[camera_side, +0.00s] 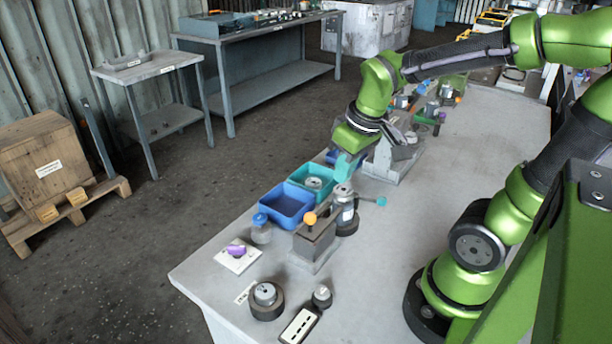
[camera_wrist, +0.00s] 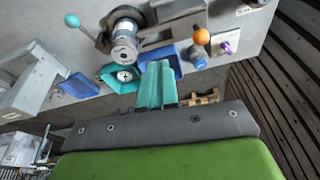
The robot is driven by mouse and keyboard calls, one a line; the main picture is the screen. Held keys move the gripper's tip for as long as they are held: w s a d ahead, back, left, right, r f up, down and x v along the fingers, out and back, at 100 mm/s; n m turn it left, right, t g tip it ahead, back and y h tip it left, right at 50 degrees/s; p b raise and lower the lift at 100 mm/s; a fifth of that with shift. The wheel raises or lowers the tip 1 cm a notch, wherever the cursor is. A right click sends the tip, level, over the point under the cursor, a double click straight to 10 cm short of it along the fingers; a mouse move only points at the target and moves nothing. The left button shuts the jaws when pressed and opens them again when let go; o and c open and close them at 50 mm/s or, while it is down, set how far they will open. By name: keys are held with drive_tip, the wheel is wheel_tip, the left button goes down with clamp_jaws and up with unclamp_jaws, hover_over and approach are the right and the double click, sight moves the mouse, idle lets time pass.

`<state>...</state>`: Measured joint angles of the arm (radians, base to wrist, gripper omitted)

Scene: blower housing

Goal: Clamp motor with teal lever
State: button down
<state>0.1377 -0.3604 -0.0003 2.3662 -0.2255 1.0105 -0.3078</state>
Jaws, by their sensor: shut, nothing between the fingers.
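The motor (camera_side: 345,203), a silver cylinder, stands upright in a dark round clamp seat (camera_side: 346,228) on the bench. It also shows in the wrist view (camera_wrist: 124,46). The teal lever (camera_side: 380,201) has a ball end and sticks out to the right of the motor in the side view; in the wrist view its ball (camera_wrist: 72,20) is at upper left. My gripper (camera_side: 346,168) has teal fingers, shut and empty, above and close to the motor's top in the side view. In the wrist view the fingers (camera_wrist: 158,68) point toward the motor side, apart from the lever.
A grey block fixture (camera_side: 314,246) with an orange-ball lever (camera_side: 310,218) stands beside the motor. A blue bin (camera_side: 288,207) and teal bin (camera_side: 300,178) lie behind. A bottle (camera_side: 261,232) and a white plate with a purple part (camera_side: 238,256) are near the bench edge. Bench right of the motor is clear.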

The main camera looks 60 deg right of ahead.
drive_tip(key=d+f+n+g+h, duration=0.3)
drive_tip(key=d+f+n+g, duration=0.15)
drive_tip(key=d+n, duration=0.65)
drive_tip(key=shift+n+g, duration=0.35)
drive_tip(key=shift+n, duration=0.45)
drive_tip(key=x, duration=0.2)
drive_tip(key=a+x, duration=0.1)
drive_tip(key=x, duration=0.5)
drive_tip(key=shift+s+a+f, duration=0.25)
drive_tip(key=shift+a+f, duration=0.05)
drive_tip(key=shift+f, duration=0.1)
